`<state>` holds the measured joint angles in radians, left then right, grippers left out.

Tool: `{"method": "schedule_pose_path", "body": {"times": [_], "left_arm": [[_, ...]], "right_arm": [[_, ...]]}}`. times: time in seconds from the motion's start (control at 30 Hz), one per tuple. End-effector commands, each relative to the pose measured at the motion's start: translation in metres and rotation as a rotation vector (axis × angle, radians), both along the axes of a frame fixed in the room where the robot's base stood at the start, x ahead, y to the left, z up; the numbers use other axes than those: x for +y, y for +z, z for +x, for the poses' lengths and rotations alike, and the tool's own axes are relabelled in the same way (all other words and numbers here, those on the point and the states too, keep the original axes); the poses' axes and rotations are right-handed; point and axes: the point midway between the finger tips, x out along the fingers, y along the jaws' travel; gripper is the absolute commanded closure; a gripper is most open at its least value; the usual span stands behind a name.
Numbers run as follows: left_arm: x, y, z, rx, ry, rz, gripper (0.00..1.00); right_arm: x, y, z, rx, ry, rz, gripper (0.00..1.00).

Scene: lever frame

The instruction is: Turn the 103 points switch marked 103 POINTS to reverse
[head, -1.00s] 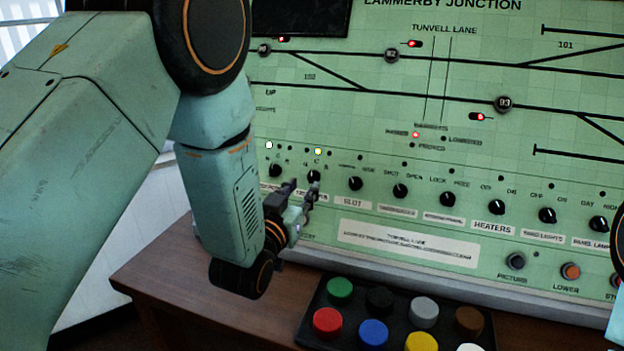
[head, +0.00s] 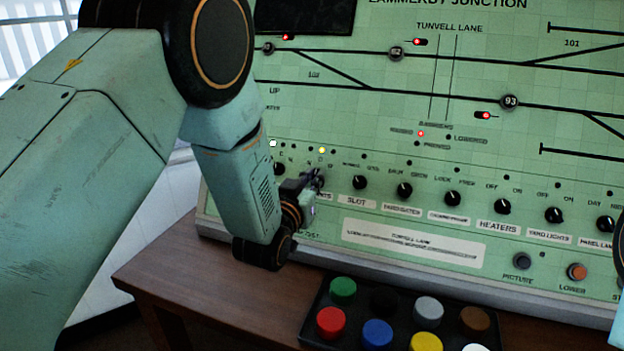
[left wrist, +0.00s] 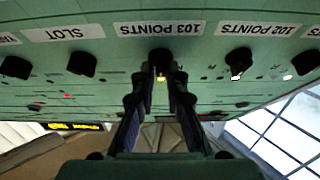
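The knob's pointer direction is hidden. My right gripper is not in view.
The 102 POINTS knob (left wrist: 238,62) and the SLOT knob (left wrist: 81,64) stand close on either side. More knobs run right along the green panel (head: 370,130). A black box with coloured buttons (head: 377,332) sits on the wooden desk (head: 190,280) below.

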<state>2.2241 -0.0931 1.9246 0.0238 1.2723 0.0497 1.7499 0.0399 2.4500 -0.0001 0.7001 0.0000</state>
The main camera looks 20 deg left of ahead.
Motion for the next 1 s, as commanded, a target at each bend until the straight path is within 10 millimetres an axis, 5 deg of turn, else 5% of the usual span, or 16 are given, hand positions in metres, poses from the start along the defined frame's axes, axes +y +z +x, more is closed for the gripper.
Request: {"method": "schedule_pose_path", "body": {"times": [0.57, 1.0], "left_arm": [[0.000, 0.000, 0.000, 0.000, -0.010, 0.017, 1.00], [0.004, 0.002, 0.001, -0.012, -0.139, 0.263, 1.00]], "right_arm": [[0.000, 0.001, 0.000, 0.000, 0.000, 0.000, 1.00], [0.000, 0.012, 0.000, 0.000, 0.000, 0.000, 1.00]]}}
